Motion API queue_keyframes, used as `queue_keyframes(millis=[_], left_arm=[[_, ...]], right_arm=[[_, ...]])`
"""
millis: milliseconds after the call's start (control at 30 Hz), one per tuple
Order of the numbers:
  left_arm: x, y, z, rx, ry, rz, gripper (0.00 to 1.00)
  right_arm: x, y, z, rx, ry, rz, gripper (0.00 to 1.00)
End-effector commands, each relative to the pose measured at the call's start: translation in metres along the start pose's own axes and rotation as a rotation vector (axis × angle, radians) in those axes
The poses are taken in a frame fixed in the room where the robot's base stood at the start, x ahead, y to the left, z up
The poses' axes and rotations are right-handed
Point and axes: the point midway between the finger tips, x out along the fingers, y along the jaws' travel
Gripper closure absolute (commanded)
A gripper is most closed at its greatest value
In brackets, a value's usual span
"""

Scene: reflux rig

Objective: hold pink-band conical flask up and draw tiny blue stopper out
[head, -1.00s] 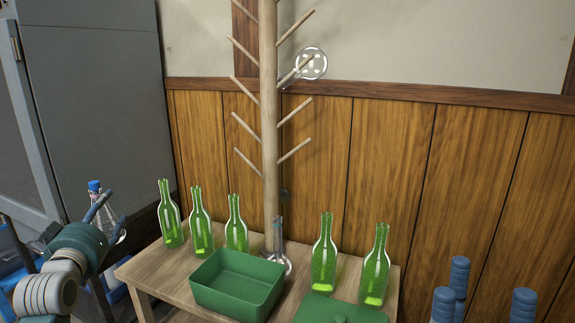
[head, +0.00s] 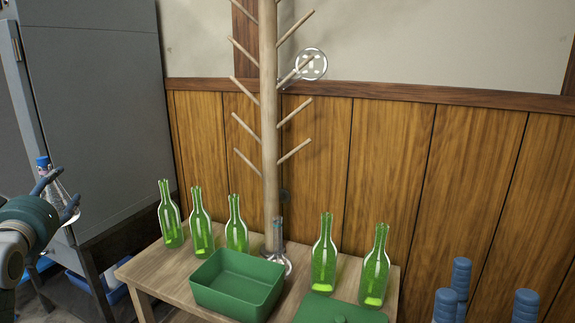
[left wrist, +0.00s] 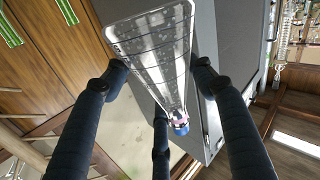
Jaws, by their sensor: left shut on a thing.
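My left gripper (head: 57,196) is shut on the clear conical flask (head: 61,191) at the left edge of the head view, held up in the air. A tiny blue stopper (head: 42,161) sits in its mouth, at the upper end; the flask leans a little. In the left wrist view the flask (left wrist: 150,42) lies between my dark ribbed fingers, with a pink band (left wrist: 178,114) at its neck beside the blue stopper (left wrist: 181,128). My right gripper (head: 485,287) shows as blue fingers pointing up at the lower right, spread and empty.
A wooden table (head: 160,268) bears several green bottles (head: 323,262), a green bin (head: 235,289), a green lid (head: 335,312) and a clear round flask (head: 279,262). A wooden peg rack (head: 269,130) rises behind, with glassware on one peg. A grey cabinet (head: 100,110) stands behind my left gripper.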

Motion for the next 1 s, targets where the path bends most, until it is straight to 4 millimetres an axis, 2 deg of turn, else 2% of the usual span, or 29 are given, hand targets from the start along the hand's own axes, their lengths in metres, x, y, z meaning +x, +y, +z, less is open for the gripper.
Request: queue_keyframes(millis=[33, 233, 533, 767, 867, 1000], left_arm=[[0.000, 0.003, 0.008, 0.000, -0.007, 0.003, 0.73], [-0.003, 0.009, 0.022, 0.000, -0.006, 0.006, 0.73], [-0.015, 0.029, 0.071, 0.002, -0.013, 0.019, 0.73], [-0.036, 0.052, 0.123, 0.001, -0.023, 0.046, 0.73], [-0.051, 0.066, 0.152, 0.003, -0.029, 0.068, 0.73], [-0.085, 0.092, 0.200, 0.004, -0.045, 0.117, 0.73]], right_arm=[[0.000, 0.000, 0.000, 0.000, 0.000, 0.000, 0.60], [-0.001, 0.000, 0.002, 0.000, -0.002, 0.000, 0.60], [0.000, 0.000, 0.002, 0.000, 0.004, -0.004, 0.60], [0.001, 0.000, 0.002, 0.000, 0.007, -0.004, 0.60], [0.001, 0.000, 0.002, 0.000, 0.007, -0.004, 0.60], [0.002, 0.000, 0.001, 0.000, 0.008, -0.004, 0.60]])
